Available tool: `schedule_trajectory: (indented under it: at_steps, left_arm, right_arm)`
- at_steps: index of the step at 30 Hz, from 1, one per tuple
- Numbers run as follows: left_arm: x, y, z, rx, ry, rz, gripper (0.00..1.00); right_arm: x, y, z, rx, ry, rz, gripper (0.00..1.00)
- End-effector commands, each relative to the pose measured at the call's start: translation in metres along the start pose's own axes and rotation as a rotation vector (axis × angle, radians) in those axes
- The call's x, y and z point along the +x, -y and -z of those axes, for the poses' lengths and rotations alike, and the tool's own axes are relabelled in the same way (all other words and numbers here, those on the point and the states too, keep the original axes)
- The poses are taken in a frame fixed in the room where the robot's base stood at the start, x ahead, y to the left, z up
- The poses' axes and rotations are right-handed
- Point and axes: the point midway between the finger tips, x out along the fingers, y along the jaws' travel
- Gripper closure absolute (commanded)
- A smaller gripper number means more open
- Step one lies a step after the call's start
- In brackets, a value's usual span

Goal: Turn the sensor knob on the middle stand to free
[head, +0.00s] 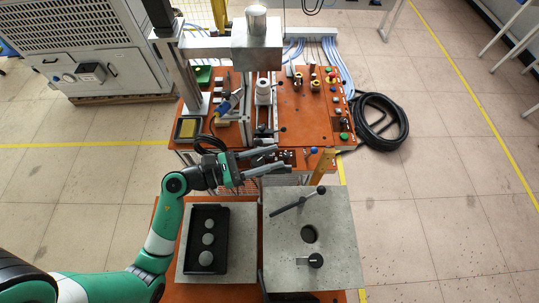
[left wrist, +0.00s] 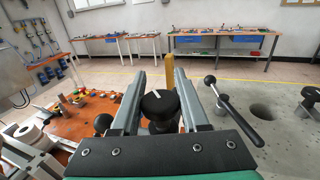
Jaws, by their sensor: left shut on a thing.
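The sensor knob (left wrist: 158,103), black with a white mark on top, sits between my left fingers in the left wrist view. Its white mark points up and slightly left in that view. My left gripper (head: 281,158) is shut on the knob, at the front edge of the orange table in the head view; its fingers also show in the left wrist view (left wrist: 157,82). In the head view the fingers mostly hide the knob. My right gripper is not in view.
A grey plate (head: 340,240) with a lever (head: 297,203), a hole and a black knob (head: 316,260) lies nearby. A tan post (head: 321,165) stands just right of my fingers. The orange table (head: 305,125) behind carries the heater head (head: 257,45) and several controls. A black tray (head: 207,263) sits left.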

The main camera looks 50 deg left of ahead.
Motion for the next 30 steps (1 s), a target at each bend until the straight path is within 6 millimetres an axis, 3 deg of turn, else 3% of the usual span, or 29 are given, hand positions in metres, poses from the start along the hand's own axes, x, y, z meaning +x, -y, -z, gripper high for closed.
schedule_trajectory:
  at_steps: [18,30]
  left_arm:
    - [-0.002,-0.013,-0.008,-0.001,-0.006,-0.562,1.0]
    - [-0.008,-0.022,-0.002,0.002,0.003,-0.827,1.0]
  right_arm:
    - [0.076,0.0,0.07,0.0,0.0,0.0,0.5]
    - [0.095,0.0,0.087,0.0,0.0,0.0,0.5]
